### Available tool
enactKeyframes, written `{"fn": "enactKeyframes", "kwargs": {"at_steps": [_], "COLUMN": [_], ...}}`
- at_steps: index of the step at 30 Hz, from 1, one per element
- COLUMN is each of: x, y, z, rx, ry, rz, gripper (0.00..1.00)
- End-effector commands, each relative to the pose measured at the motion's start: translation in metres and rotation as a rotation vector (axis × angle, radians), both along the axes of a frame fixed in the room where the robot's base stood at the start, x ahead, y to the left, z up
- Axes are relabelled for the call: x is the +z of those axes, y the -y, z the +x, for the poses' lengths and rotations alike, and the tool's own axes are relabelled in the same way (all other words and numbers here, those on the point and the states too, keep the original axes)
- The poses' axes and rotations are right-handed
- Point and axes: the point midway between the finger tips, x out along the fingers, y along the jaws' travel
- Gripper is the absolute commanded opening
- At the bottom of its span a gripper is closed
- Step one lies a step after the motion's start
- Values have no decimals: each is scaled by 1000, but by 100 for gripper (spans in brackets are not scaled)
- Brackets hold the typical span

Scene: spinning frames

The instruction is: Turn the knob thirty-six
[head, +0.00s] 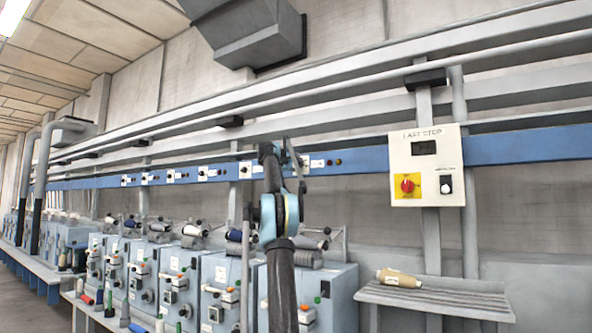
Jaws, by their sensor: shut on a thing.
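A blue rail (370,158) runs along the wall and carries a row of small white plates with dark knobs and buttons. The numbers on these plates are too small to read. My gripper (296,165) is up at the rail, at the left end of the nearest white plate (318,163). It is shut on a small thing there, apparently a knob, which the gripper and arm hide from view. The knob's angle cannot be seen. Another plate (245,168) shows uncovered just left of my arm.
Blue spinning machines (180,285) line the wall below. A grey shelf (440,298) holds a tan bobbin (399,278).

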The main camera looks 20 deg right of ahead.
Motion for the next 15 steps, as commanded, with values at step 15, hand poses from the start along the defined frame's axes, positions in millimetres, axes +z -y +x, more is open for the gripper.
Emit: {"fn": "enactKeyframes", "kwargs": {"at_steps": [15], "x": [-2], "y": [-2], "z": [2], "rx": [4], "ry": [-360], "rz": [-278], "gripper": [3]}}
